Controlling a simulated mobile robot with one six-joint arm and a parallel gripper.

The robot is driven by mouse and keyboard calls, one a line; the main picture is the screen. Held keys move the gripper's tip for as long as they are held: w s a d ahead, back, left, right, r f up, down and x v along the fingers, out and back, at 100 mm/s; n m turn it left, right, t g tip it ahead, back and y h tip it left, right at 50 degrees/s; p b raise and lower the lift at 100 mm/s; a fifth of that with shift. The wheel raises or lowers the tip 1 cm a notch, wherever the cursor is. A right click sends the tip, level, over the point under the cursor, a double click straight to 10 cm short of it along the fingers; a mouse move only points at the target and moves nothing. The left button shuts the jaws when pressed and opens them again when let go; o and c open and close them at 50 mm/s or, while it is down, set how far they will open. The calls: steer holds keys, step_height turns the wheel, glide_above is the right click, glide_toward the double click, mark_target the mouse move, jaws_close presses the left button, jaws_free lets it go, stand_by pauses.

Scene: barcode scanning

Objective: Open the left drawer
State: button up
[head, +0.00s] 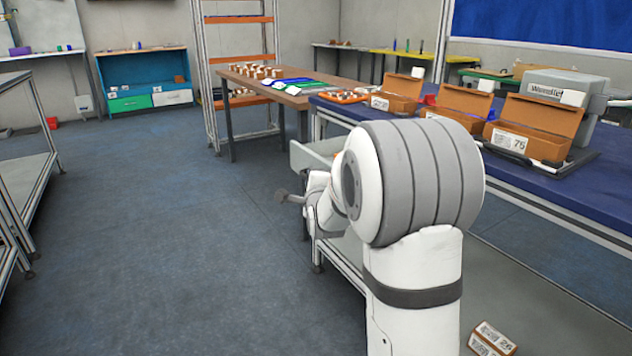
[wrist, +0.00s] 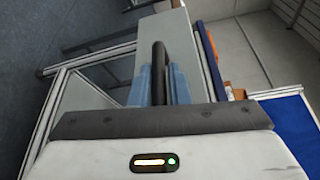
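The left drawer (head: 312,157) is a pale grey box under the near-left corner of the blue-topped table; in the head view it sticks out past the table frame, partly hidden by my arm. In the wrist view its pale front (wrist: 172,38) lies just beyond my fingers. A dark bar handle (wrist: 159,65) stands between the two bluish fingertips. My gripper (wrist: 160,85) appears shut on this handle, with a finger close against each side. In the head view my gripper (head: 288,198) is small and points left, in front of the drawer.
The blue table (head: 600,185) holds brown cardboard boxes (head: 535,125) and a grey case (head: 590,90). A small labelled box (head: 492,338) lies on the lower shelf. A brown table (head: 310,95) stands behind. The floor (head: 170,220) to the left is clear.

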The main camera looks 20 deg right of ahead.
steer(key=o, duration=0.3)
steer(key=shift+o, duration=0.2)
steer(key=s+a+p, duration=0.1)
steer(key=s, duration=0.6)
steer(key=shift+s+r+p, duration=0.25)
steer(key=shift+s+p, duration=0.1)
steer(key=shift+p, duration=0.05)
steer(key=shift+a+r, duration=0.1)
